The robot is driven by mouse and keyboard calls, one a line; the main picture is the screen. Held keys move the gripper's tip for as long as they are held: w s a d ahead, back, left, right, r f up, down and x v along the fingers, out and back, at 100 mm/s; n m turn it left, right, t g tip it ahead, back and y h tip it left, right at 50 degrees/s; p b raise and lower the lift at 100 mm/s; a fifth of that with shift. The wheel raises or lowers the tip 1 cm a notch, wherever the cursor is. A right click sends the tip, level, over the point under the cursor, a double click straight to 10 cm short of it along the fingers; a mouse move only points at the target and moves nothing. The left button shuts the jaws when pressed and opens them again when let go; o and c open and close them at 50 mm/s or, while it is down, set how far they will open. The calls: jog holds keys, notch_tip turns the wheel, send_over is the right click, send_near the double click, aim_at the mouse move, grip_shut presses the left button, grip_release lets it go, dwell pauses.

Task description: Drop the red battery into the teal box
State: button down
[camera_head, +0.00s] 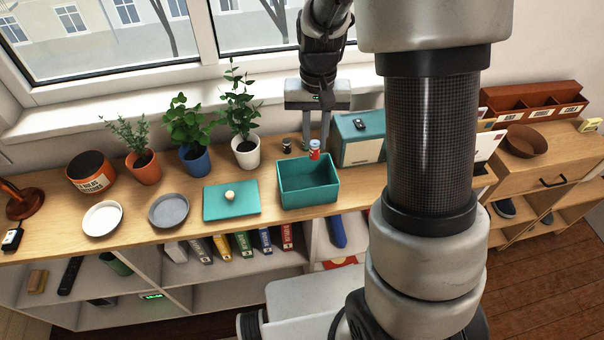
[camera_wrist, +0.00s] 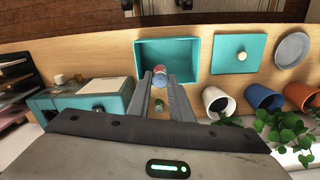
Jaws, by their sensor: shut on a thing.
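The red battery (camera_head: 314,150) is a small cylinder with a pale part, held between the fingertips of my gripper (camera_head: 315,146). In the wrist view the battery (camera_wrist: 160,76) sits between the fingertips of my gripper (camera_wrist: 162,76) and overlaps the box's rim. The teal box (camera_head: 308,194) is open and looks empty; it also shows in the wrist view (camera_wrist: 196,61). The battery is at the box's window-side rim; I cannot tell whether it is over the opening.
A teal lid (camera_head: 218,207) with a round knob lies left of the box. A dark small cylinder (camera_head: 286,146) stands behind. Potted plants (camera_head: 247,150) stand along the window. A teal cabinet-like case (camera_head: 358,145) is right of my gripper. Two plates (camera_head: 102,219) lie at left.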

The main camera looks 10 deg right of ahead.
aim_at(314, 155)
jog(key=f+b, duration=0.1)
jog(key=f, duration=0.1)
jog(key=f+b, duration=0.2)
jog(key=f, duration=0.1)
jog(key=f+b, duration=0.2)
jog(key=shift+w+f, duration=0.2)
jog(key=shift+w, duration=0.1)
jog(key=c, duration=1.5)
grip_release()
jog(key=shift+r, duration=0.15)
jog(key=shift+r+p, duration=0.6)
jog(key=shift+r, duration=8)
